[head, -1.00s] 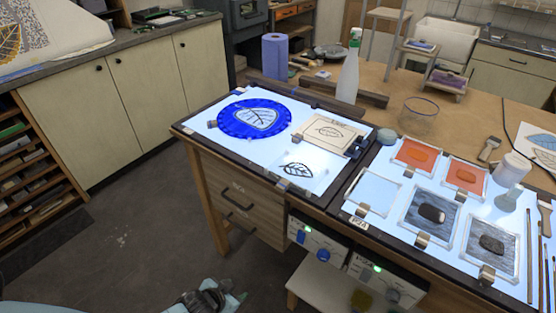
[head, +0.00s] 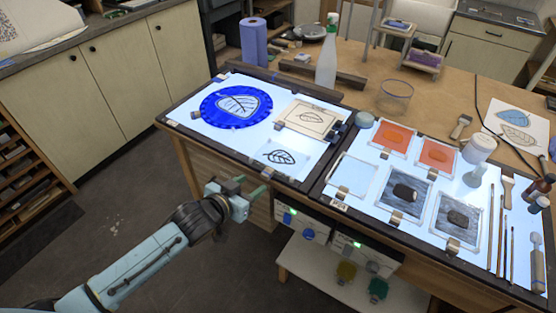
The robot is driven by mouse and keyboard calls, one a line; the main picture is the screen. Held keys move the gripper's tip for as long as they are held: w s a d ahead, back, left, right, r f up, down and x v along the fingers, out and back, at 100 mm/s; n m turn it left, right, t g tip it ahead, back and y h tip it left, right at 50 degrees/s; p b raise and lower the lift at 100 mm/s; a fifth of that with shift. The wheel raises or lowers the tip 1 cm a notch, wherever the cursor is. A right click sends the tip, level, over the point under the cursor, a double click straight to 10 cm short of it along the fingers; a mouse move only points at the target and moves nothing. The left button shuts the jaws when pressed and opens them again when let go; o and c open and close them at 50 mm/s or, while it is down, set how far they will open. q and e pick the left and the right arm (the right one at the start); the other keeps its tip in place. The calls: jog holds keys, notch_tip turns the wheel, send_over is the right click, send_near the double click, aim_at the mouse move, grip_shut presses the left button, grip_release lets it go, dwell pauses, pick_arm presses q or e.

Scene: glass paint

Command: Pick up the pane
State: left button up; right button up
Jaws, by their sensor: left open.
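A clear pane with a black leaf drawing (head: 280,157) lies flat on the left light panel (head: 236,146), near its front edge. An empty clear pane (head: 352,174) lies at the left of the right light panel (head: 376,214). Two orange panes (head: 394,138) and two grey panes with dark patches (head: 406,192) lie beside it; I cannot tell which pane is meant. My left gripper (head: 264,190) is open and empty, in front of the bench and apart from every pane. My right gripper is not in view.
A blue disc with a leaf (head: 236,104) and a wooden leaf board (head: 310,118) lie behind the leaf pane. A spray bottle (head: 327,52), a glass bowl (head: 395,96) and brushes (head: 506,225) stand or lie around. Small metal blocks line the panels' edges. Floor in front is clear.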

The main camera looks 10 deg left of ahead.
aim_at(264, 175)
pick_arm(q)
jog(key=shift+x, duration=3.5)
grip_shut()
